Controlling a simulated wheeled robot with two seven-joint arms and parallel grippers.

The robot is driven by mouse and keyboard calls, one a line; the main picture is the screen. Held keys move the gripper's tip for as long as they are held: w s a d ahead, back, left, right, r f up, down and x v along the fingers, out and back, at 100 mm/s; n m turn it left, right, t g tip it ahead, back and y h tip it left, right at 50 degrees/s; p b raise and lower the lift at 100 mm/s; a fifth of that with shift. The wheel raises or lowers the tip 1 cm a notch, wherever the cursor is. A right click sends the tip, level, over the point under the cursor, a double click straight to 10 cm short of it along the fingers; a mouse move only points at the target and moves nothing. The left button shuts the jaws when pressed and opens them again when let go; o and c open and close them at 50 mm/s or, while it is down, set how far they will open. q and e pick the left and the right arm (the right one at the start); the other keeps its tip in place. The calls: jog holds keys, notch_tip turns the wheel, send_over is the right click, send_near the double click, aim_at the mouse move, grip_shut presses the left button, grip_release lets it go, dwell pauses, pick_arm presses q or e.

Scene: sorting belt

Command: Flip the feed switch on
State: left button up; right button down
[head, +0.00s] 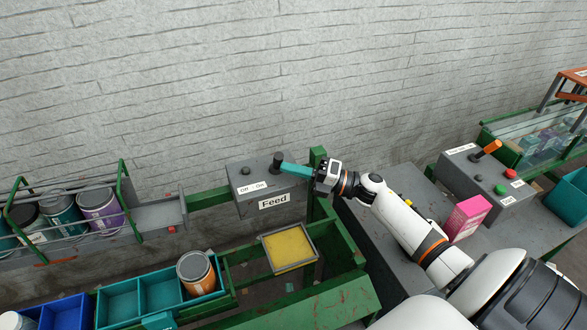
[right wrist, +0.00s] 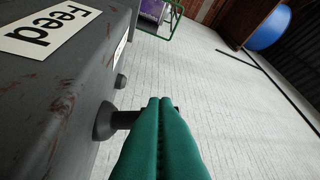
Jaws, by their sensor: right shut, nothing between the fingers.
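The grey feed box (head: 268,207) carries a "Feed" label and an "Off - On" label (head: 252,187). Its feed switch, a short dark lever (head: 277,160), stands on top near the right end, beyond the "On" side of the label. In the right wrist view the lever (right wrist: 124,119) sticks out from a round base, and its tip goes behind my fingers. My right gripper (head: 284,167) is shut and empty, with its teal fingertips right at the lever. They also show in the right wrist view (right wrist: 161,102). I cannot tell whether they touch it. My left gripper is out of view.
A second grey control box (head: 470,175) with an orange-handled lever (head: 487,150) stands at right. A pink box (head: 466,217) is near my right arm. A yellow-filled tray (head: 289,248) lies below the feed box. Cans stand in a rack (head: 124,200) at left. A brick wall rises behind.

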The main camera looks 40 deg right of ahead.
aim_at(283, 155)
jog(key=m+p, duration=0.1)
jog(key=w+r+m+h+p, duration=0.1)
jog(key=p, duration=0.1)
jog(key=r+m+g+p, duration=0.1)
jog(key=p, duration=0.1)
jog(key=shift+w+d+r+h, duration=0.2)
jog(key=shift+w+d+h, duration=0.05)
jog(key=shift+w+h, duration=0.05)
jog(key=shift+w+m+g+p, duration=0.2)
jog(key=shift+m+g+p, duration=0.1)
jog(key=shift+m+p, duration=0.3)
jog(key=shift+w+d+m+h, duration=0.1)
jog(key=shift+w+m+h, duration=0.1)
jog(key=shift+m+h, duration=0.1)
jog(key=shift+w, duration=0.4)
jog(key=shift+w+d+r+b, duration=0.2)
jog(key=shift+w+b, duration=0.4)
jog(key=shift+w, duration=0.2)
jog(key=shift+r, duration=0.15)
